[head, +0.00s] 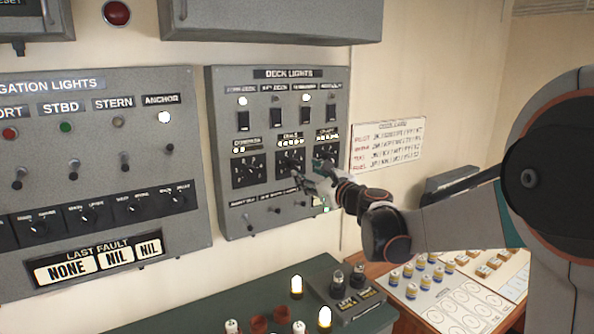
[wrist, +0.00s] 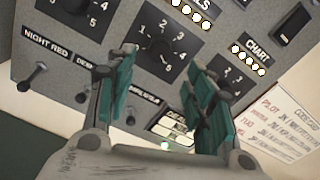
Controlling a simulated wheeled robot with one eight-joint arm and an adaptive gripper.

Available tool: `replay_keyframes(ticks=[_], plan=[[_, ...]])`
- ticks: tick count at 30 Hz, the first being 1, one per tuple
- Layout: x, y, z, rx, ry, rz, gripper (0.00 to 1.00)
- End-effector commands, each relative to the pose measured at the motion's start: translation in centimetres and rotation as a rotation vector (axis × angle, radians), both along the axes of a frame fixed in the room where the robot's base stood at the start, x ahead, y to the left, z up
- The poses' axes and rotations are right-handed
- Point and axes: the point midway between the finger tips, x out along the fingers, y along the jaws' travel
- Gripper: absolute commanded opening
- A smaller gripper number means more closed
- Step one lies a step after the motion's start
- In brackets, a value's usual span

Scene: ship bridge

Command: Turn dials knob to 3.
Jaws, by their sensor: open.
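The dials knob (head: 290,163) is the middle of three black rotary knobs on the grey deck lights panel (head: 229,215). In the wrist view, the dials knob (wrist: 158,47) has the numbers 1 to 5 around it, with 3 at its upper right. I cannot tell which number it points to. My gripper (head: 312,176) is in front of the panel, just right of and below the knob. In the wrist view, my gripper (wrist: 165,66) has its teal fingers spread, with nothing between them, and the knob lies beyond the fingertips. Contact is not visible.
The chart knob (head: 326,152) is close on the right and partly hidden by my gripper. Another knob (head: 249,170) is on the left. Small toggle switches (head: 250,224) line the panel's bottom. A green console (head: 200,314) with lamps stands below. A paper sign (head: 388,144) hangs right.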

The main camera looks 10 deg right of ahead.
Motion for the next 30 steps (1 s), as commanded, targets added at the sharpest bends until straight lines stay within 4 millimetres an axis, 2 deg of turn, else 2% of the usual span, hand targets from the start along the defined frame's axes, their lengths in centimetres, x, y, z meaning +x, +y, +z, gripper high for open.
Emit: replay_keyframes(ticks=[3,10,15,23,24,30], plan=[[2.3,0.8,-0.1,-0.001,-0.001,0.002,0.49],[5.3,1.8,-0.1,-0.001,0.000,0.002,0.49],[6.2,2.1,0.0,-0.001,0.000,0.001,0.49],[6.3,2.1,0.0,-0.002,-0.001,0.000,0.49],[6.3,2.1,0.0,-0.002,-0.001,0.000,0.47],[6.3,2.1,0.0,-0.002,-0.001,0.000,0.04]])
